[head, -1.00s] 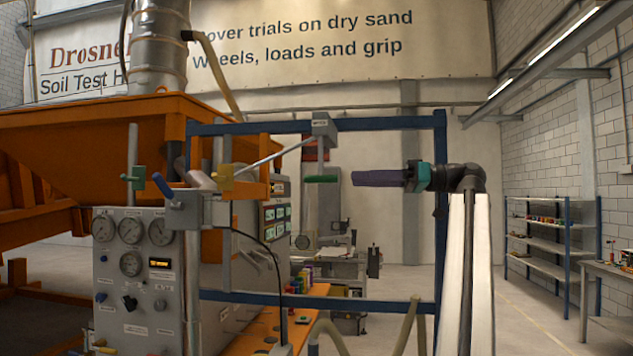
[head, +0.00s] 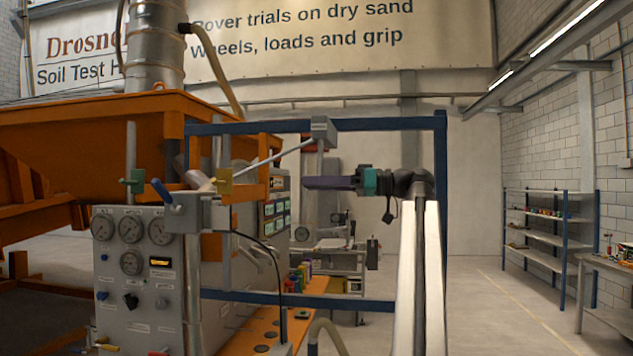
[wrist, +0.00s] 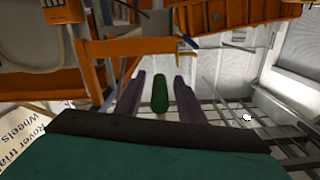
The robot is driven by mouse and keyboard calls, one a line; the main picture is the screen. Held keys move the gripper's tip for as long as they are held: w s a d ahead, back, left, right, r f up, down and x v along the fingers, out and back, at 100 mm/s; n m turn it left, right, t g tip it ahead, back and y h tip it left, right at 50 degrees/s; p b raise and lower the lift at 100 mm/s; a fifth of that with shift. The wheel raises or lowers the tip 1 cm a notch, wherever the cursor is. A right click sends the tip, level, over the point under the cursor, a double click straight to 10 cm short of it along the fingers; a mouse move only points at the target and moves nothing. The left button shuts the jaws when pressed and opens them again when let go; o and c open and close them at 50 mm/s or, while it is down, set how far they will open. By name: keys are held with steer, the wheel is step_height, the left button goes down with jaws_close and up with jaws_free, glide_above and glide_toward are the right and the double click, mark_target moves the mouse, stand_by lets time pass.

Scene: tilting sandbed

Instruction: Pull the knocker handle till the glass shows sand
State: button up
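The green knocker handle (wrist: 160,93) stands between the two purple fingers of my gripper (wrist: 160,77) in the wrist view. There is a gap on both sides of it, so the fingers are open around it and not touching it. In the head view my gripper (head: 308,183) points left below the grey bracket (head: 323,129) on the blue frame, and its fingers hide the handle. A thin grey rod (head: 270,157) slopes from this bracket down left. I cannot make out the glass or any sand in it.
The blue frame (head: 441,170) stands around my gripper, with its top bar above. The gauge panel (head: 131,280) and orange hopper (head: 90,120) are at left. An orange bench (head: 262,335) with small coloured items lies below. The floor at right is clear before the shelves (head: 545,238).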

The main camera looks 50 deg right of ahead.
jaws_close()
steer(key=shift+f, duration=0.1)
steer(key=shift+f+b, duration=1.5)
steer(key=shift+f, duration=1)
jaws_free()
steer(key=shift+r, duration=0.1)
